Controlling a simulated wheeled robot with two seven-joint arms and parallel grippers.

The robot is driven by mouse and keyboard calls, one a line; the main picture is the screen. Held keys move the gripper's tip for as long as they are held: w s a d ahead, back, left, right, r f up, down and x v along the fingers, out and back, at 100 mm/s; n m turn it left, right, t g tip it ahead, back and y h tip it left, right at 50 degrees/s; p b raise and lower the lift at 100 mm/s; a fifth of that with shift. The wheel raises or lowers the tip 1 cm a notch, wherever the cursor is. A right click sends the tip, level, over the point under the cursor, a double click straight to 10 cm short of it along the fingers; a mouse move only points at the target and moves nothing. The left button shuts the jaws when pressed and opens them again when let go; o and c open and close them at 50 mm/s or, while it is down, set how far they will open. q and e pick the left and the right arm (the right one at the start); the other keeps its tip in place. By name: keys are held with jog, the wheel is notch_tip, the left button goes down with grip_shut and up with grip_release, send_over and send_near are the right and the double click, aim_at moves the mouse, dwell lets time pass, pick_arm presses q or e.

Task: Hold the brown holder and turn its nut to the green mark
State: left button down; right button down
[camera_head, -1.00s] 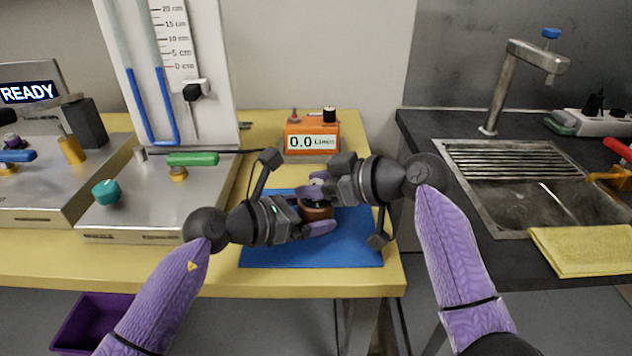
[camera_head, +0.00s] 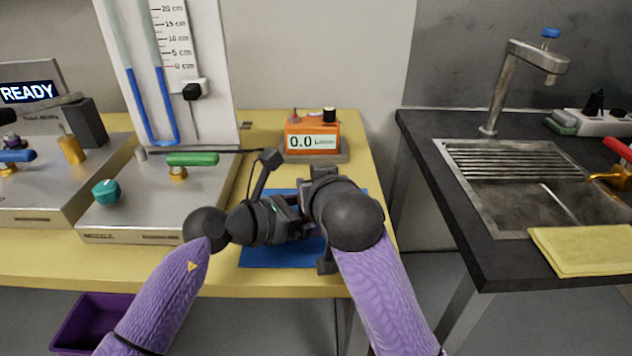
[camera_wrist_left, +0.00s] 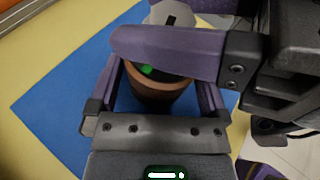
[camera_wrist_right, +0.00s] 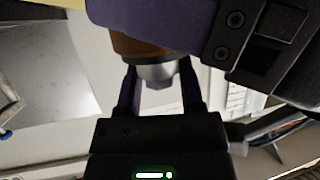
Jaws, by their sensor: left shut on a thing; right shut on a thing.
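The brown holder (camera_wrist_left: 160,95) stands between the two fingers of my left gripper (camera_wrist_left: 158,82), which is shut on it above the blue mat. A green mark (camera_wrist_left: 147,70) shows on the holder's dark top. The metal nut (camera_wrist_right: 158,71) sits at the holder's end, between the fingers of my right gripper (camera_wrist_right: 160,82), which is shut on it. A pale round end with a black mark (camera_wrist_left: 171,19) shows in the left wrist view, partly behind a right finger. In the head view my right wrist hides the holder and nut. I cannot tell whether the marks line up.
The blue mat (camera_head: 262,252) lies on the yellow table (camera_head: 190,278). An orange flow meter (camera_head: 312,138) reading 0.0 stands behind. The nozzle box (camera_head: 150,215) is at the left. The sink (camera_head: 540,200) and a yellow cloth (camera_head: 585,250) are at the right.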

jog(key=shift+r+m+h, duration=0.1)
jog(key=shift+m+h, duration=0.3)
jog(key=shift+h, duration=0.2)
dwell(1.0)
jog(key=shift+c, duration=1.4)
grip_release()
jog(key=v, duration=1.2)
jog(key=shift+f, duration=0.2)
jog(key=shift+d, duration=0.15)
